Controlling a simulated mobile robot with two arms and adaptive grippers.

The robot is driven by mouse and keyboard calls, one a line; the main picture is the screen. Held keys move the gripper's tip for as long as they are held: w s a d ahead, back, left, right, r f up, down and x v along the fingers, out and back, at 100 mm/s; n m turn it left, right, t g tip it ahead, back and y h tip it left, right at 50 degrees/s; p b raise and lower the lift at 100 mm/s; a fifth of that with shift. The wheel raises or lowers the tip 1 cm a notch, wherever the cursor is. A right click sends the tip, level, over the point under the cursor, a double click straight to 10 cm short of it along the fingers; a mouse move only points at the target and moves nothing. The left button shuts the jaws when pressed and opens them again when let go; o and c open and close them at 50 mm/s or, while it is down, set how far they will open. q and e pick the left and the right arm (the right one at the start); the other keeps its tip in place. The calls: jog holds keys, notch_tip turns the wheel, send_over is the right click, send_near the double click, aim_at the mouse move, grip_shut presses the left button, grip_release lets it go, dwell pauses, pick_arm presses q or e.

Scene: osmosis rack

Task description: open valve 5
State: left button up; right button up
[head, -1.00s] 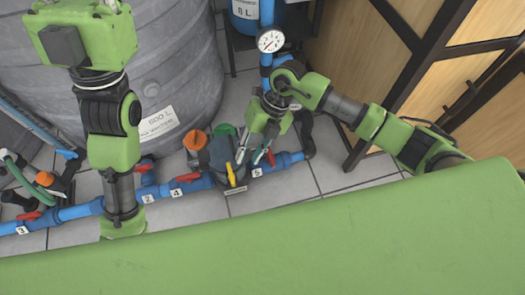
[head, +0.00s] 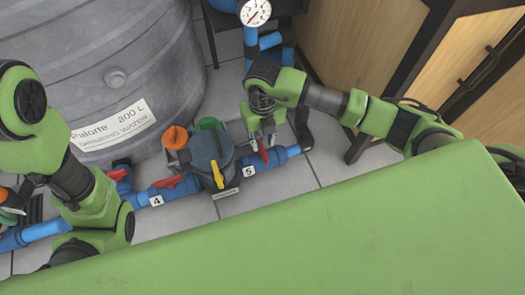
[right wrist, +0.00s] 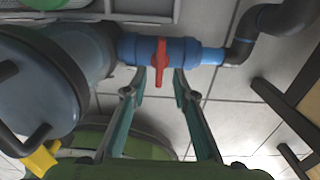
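Valve 5 is a blue pipe valve with a red handle (head: 263,151), beside the label "5" (head: 249,172) in the head view. In the right wrist view its red handle (right wrist: 161,62) stands across the blue pipe (right wrist: 205,54). My right gripper (head: 262,138) is at the handle in the head view. In the right wrist view the right gripper (right wrist: 160,75) is open, with a fingertip on either side of the handle's lower end and gaps between.
A grey filter housing with a yellow lever (head: 217,173) stands just left of valve 5. Valve 4 has a red handle (head: 166,183) further left. A grey tank (head: 100,70) stands behind. A gauge (head: 255,12) and wooden cabinet (head: 365,60) are to the right.

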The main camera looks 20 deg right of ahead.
aim_at(263, 149)
jog(key=shift+f+b, duration=1.05)
jog(key=shift+f, duration=1.25)
grip_shut()
